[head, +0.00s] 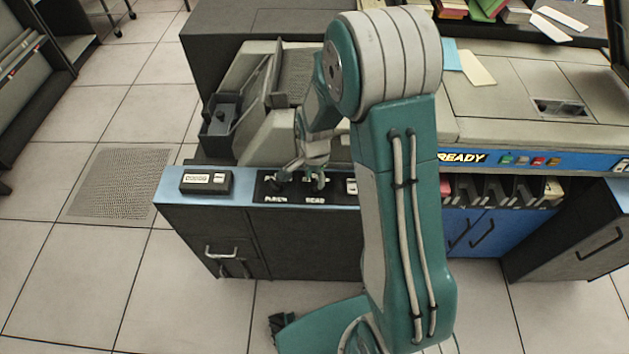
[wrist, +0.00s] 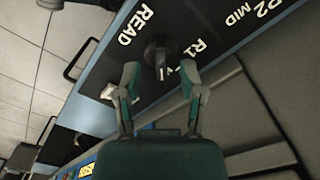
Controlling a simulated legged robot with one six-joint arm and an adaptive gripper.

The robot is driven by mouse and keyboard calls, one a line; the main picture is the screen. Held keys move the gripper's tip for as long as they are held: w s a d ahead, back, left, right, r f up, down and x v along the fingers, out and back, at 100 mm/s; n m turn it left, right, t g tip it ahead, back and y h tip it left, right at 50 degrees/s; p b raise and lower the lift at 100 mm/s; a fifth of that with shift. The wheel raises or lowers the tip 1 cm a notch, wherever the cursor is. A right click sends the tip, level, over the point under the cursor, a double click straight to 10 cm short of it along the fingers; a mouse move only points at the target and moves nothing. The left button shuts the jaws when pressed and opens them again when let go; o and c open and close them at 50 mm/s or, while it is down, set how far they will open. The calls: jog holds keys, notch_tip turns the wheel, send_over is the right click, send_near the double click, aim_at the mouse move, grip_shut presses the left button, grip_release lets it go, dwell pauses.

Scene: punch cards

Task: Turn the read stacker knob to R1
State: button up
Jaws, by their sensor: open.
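The read stacker knob (wrist: 160,52) is dark and round, beside the white READ label (wrist: 136,24) in the wrist view. A pale pointer mark shows on its lower edge in that view, with the R1 label (wrist: 193,47) to its right. My gripper (wrist: 160,76) is open, its two fingers apart on either side just below the knob; I cannot tell whether either touches it. In the head view my gripper (head: 301,178) is over the black knob panel (head: 336,197), and hides most of the read knob there.
A small dark box with a label (head: 206,182) sits left of the panel on the blue ledge. A white switch (head: 352,186) is at the panel's right end. A grey hopper (head: 290,78) rises behind my gripper. Open tiled floor is at the left.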

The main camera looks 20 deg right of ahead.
jog(key=shift+a+f, duration=0.1)
jog(key=shift+f, duration=0.8)
jog(key=shift+a+f, duration=0.15)
jog(key=shift+f, duration=0.05)
grip_shut()
